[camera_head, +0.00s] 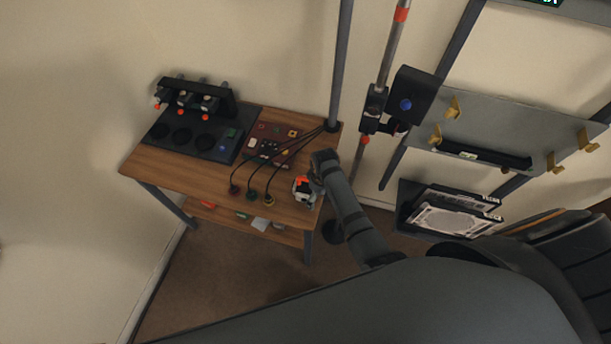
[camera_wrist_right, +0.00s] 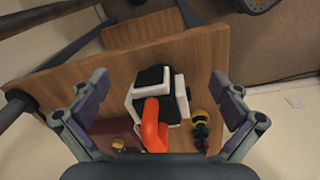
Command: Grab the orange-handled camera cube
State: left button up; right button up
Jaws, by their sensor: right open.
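The camera cube (camera_wrist_right: 174,92) is a white and black block with an orange handle (camera_wrist_right: 154,124). In the head view the cube (camera_head: 301,190) sits near the right front part of the wooden table (camera_head: 155,165). My right gripper (camera_wrist_right: 160,112) is open, with one finger on each side of the cube and clear gaps between; no contact shows. In the head view my right gripper (camera_head: 316,178) is at the cube and partly hides it. My left gripper is not in view.
A yellow and green plug (camera_wrist_right: 200,128) stands close to the cube's right in the wrist view. Several cabled plugs and a dark red panel (camera_head: 279,146) lie on the table. A black rack (camera_head: 196,95) stands at the back left. A grey post (camera_head: 340,70) rises by the table.

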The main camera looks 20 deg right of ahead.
aim_at(306, 185)
jog(key=w+a+r+n, duration=0.1)
jog(key=r, duration=0.1)
jog(key=w+a+r+n+p, duration=0.1)
jog(key=w+r, duration=0.1)
jog(key=w+a+r+n, duration=0.1)
jog(key=a+r, duration=0.1)
jog(key=r, duration=0.1)
jog(key=shift+w+a+r+g, duration=0.1)
jog(key=shift+w+g, duration=0.25)
jog(key=shift+g, duration=0.05)
jog(key=shift+w, duration=0.1)
notch_tip(306, 185, down, 5)
jog(key=shift+b, duration=0.35)
jog(key=shift+f, duration=0.25)
jog(key=f+b, duration=0.1)
jog(key=b, duration=0.1)
jog(key=f+b, duration=0.4)
jog(key=shift+d+f+b, duration=0.25)
jog(key=shift+d+b, duration=0.05)
jog(key=shift+b, duration=0.1)
jog(key=shift+r, duration=0.2)
jog(key=c, duration=1.5)
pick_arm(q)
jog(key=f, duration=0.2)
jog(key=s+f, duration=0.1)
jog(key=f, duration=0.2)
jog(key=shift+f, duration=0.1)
pick_arm(e)
jog(key=shift+c, duration=0.8)
jog(key=shift+r, duration=0.1)
